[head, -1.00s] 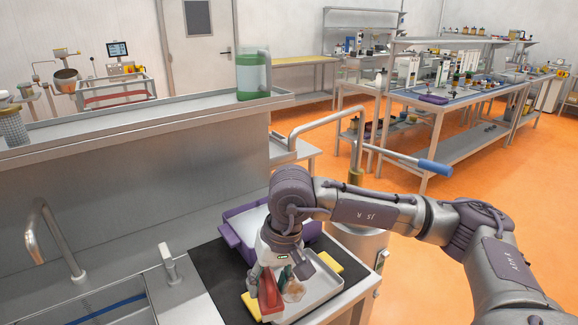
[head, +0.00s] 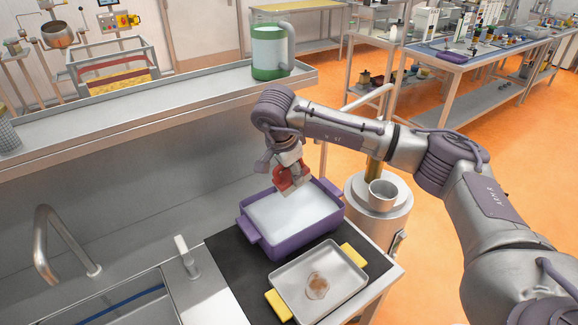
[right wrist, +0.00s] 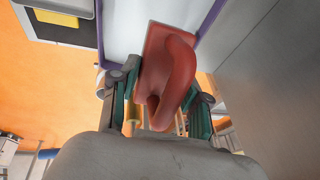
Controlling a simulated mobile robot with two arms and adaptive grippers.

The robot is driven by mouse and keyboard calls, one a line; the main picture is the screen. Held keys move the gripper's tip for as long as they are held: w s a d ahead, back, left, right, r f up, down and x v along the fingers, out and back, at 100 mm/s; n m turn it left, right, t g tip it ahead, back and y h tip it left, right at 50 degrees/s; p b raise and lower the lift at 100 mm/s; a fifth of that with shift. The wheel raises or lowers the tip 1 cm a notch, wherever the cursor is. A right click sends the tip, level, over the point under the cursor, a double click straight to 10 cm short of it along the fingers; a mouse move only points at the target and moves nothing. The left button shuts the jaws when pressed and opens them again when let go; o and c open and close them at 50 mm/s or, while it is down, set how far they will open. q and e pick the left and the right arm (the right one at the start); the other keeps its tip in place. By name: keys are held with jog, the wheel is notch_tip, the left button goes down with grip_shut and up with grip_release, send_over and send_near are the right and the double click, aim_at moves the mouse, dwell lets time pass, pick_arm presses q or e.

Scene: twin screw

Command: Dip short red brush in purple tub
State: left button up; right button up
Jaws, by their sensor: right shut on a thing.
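The purple tub (head: 300,240) holds white, smooth-looking contents and stands on the dark mat, behind a metal tray. My right gripper (head: 288,170) is over the tub's back part, pointing down. It is shut on the short red brush (head: 281,181). The brush's pale lower end hangs over the white contents; whether it touches them I cannot tell. In the right wrist view, the red brush (right wrist: 172,75) sits between the fingers of my right gripper (right wrist: 160,95), its looped handle towards the camera. The tub's purple rim (right wrist: 212,25) is beyond it. My left gripper is not in view.
A metal tray (head: 287,285) with yellow handles and a brownish lump stands in front of the tub. A sink tap (head: 50,240) is at left. A grey cylinder with a cup (head: 382,194) stands right. A green jug (head: 270,50) is on the shelf behind.

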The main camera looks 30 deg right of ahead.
aim_at(289, 176)
notch_tip(289, 176, down, 3)
jog(key=shift+w+b, duration=0.15)
jog(key=shift+b, duration=0.45)
jog(key=shift+f+b, duration=0.35)
jog(key=shift+f, duration=0.4)
pick_arm(q)
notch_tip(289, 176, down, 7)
jog(key=b, duration=0.4)
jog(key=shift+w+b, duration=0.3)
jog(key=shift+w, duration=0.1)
pick_arm(e)
jog(key=shift+f, duration=3.1)
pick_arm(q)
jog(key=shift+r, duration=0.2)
pick_arm(e)
jog(key=shift+r, duration=0.1)
pick_arm(q)
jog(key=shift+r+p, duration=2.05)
jog(key=shift+p, duration=0.05)
pick_arm(e)
jog(key=shift+r, duration=3.85)
jog(key=shift+r+p, duration=1.05)
jog(key=shift+r, duration=0.95)
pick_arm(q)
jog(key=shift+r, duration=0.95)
